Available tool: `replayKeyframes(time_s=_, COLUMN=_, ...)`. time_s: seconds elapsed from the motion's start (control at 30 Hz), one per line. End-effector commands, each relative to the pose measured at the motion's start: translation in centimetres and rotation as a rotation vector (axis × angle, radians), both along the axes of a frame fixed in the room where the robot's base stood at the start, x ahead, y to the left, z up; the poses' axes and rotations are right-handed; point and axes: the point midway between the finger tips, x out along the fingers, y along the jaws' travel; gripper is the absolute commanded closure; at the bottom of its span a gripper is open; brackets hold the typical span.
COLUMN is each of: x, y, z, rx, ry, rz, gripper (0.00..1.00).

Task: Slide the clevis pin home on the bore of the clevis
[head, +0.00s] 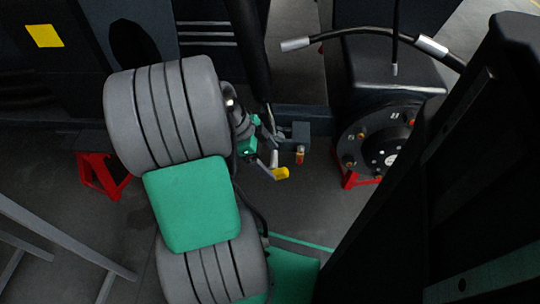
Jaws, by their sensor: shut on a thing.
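My gripper (265,158) is small in the head view, just past the end of my grey and green arm. It is shut on what looks like the clevis pin (274,157), a short pale metal piece, mostly covered by the fingers. The clevis seems to be the dark blocky bracket (297,131) just right of and above my gripper, near the lower end of a black cylinder (254,50). The bore cannot be made out. I cannot tell whether the pin touches the clevis or sits in it.
A yellow-ended piece (281,173) and a small red and yellow piece (299,155) are just below the bracket. A round hub with studs (375,140) stands to the right on a red stand (357,179). A hose (355,33) hangs above. Red stand (103,174) at left.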

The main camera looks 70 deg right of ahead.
Motion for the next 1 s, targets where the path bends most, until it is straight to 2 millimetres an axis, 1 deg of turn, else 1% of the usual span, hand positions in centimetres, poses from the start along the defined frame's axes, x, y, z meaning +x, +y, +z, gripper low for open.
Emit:
replayKeyframes(time_s=0.13, x=-0.2, y=0.8, z=0.0, rx=0.002, ry=0.0, rz=0.0, gripper=0.66)
replayKeyframes(time_s=0.37, x=-0.2, y=0.9, z=0.0, rx=0.003, ry=0.002, rz=-0.002, gripper=0.66)
replayKeyframes(time_s=0.47, x=-0.2, y=0.7, z=-0.1, rx=0.004, ry=0.002, rz=-0.002, gripper=0.66)
replayKeyframes(time_s=0.7, x=0.0, y=-0.5, z=-0.1, rx=0.004, ry=0.002, rz=-0.004, gripper=0.66)
replayKeyframes(time_s=1.0, x=0.1, y=-0.6, z=0.0, rx=0.004, ry=0.002, rz=-0.002, gripper=0.66)
